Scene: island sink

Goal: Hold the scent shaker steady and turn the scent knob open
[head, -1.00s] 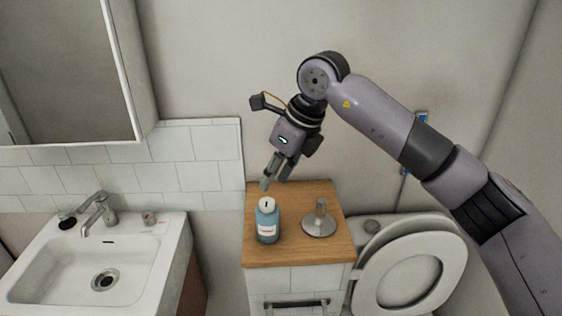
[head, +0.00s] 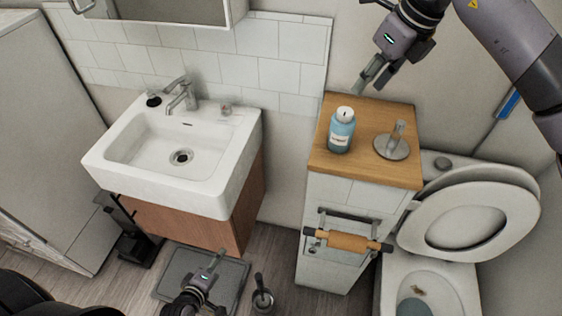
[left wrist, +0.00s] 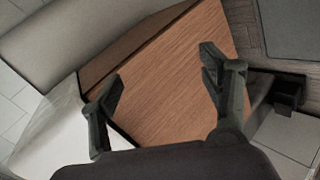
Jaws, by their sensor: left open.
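The scent shaker (head: 341,133) is a blue bottle with a white label. It stands upright on the wooden top of the small cabinet. Its scent knob (head: 345,113) appears to be the white cap with a dark mark on top. My right gripper (head: 368,84) is above the back edge of the cabinet top, above and to the right of the bottle. Its fingers look apart and empty, without touching the bottle. My left gripper (head: 214,262) is low in front of the sink cabinet, far from the bottle. In the left wrist view its fingers (left wrist: 163,82) are open and empty.
A metal holder (head: 393,146) stands on the wooden top (head: 345,166), right of the bottle. The toilet (head: 467,220) is right of the cabinet. A roll holder (head: 347,241) sticks out in front. The sink (head: 155,160) is left, its wooden cabinet (left wrist: 165,85) facing my left gripper.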

